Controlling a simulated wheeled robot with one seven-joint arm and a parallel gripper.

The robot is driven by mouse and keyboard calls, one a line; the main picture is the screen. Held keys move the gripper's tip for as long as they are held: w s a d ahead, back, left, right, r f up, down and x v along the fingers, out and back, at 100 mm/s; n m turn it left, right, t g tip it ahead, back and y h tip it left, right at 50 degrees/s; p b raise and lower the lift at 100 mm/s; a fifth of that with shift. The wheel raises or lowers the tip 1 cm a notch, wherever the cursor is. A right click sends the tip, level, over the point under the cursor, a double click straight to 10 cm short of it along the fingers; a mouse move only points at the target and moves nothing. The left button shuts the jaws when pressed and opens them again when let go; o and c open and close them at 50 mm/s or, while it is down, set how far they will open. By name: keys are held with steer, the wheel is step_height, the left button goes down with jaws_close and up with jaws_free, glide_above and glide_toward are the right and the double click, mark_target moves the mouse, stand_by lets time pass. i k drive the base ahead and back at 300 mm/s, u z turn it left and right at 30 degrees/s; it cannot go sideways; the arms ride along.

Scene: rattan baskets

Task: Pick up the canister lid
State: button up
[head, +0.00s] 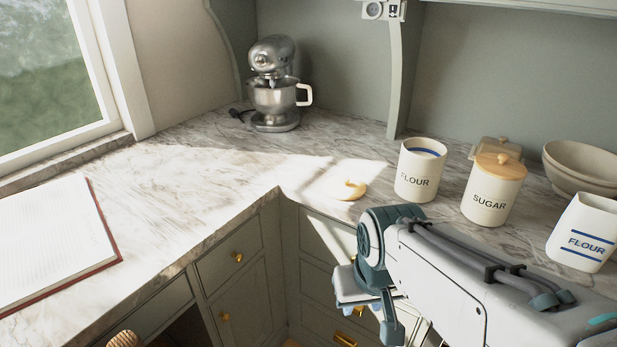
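A pale wooden lid with a small knob (347,190) lies on the marble counter, in a sunlit patch near its front edge. To its right stands an open white FLOUR canister (418,182) with a blue band showing inside. Further right, a white SUGAR canister (488,202) stands with a wooden lid (500,166) on top. My gripper (372,308) hangs in front of the counter, below and slightly right of the loose lid and apart from it. Its fingers are partly hidden, and their opening is unclear.
A stand mixer (273,95) stands at the back. Stacked bowls (580,170), a FLOUR bag (584,233) and a partly hidden lidded container (494,149) are at the right. An open book (50,240) lies at the left. The counter left of the lid is clear.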

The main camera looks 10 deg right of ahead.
mark_target(341, 186)
steer(key=u, duration=0.85)
steer(key=i, duration=1)
steer(key=z, duration=1.7)
